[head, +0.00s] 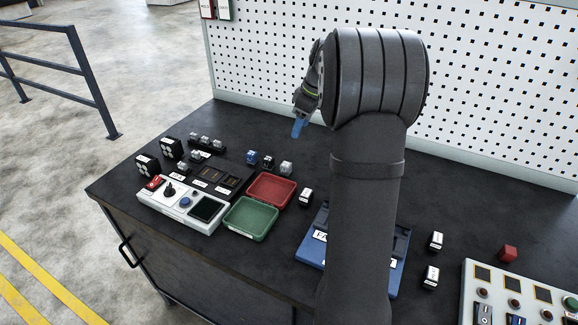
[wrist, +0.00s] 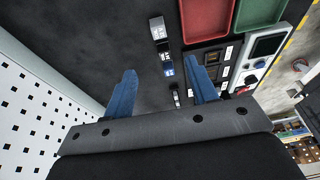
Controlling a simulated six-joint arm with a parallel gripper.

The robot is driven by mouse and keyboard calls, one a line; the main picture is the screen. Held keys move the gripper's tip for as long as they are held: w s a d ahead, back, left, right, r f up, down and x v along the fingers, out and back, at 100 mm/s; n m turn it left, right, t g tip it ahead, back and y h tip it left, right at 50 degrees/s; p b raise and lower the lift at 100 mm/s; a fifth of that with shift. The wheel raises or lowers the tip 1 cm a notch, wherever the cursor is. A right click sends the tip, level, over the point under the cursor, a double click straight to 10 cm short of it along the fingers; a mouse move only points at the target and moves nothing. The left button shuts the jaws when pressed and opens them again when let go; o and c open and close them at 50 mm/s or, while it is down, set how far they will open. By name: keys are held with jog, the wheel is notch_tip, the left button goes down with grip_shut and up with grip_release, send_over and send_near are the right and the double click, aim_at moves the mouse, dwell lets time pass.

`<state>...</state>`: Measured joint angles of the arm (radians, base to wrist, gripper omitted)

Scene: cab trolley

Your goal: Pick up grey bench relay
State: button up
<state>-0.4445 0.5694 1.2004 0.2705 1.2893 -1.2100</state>
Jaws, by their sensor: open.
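A grey relay (head: 286,168) stands upright on the dark bench top, at the right end of a short row. A black relay (head: 268,161) and a blue relay (head: 251,157) stand to its left. In the wrist view the grey relay (wrist: 157,28) is at the top of this row, with the black relay (wrist: 163,47) and the blue relay (wrist: 167,66) below it. My gripper (head: 300,127) is above the bench, up and behind the row, apart from it. Its blue fingers (wrist: 160,66) are spread in the wrist view, with nothing held.
A red tray (head: 271,190) and a green tray (head: 250,219) lie in front of the row. A white control panel (head: 180,203) is at left. A blue holder (head: 316,234) is partly hidden by my arm. A perforated board (head: 270,60) stands along the back.

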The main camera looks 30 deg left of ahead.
jog(key=a+h, duration=0.3)
jog(key=a, duration=0.2)
send_over(286, 164)
jog(key=f, duration=1.1)
jog(key=shift+w+a, duration=0.15)
jog(key=shift+a, duration=0.1)
jog(key=shift+d+f, duration=0.15)
jog(key=shift+f, duration=1.25)
jog(key=shift+d+f, duration=0.15)
jog(key=shift+f, duration=1.25)
jog(key=c, duration=1)
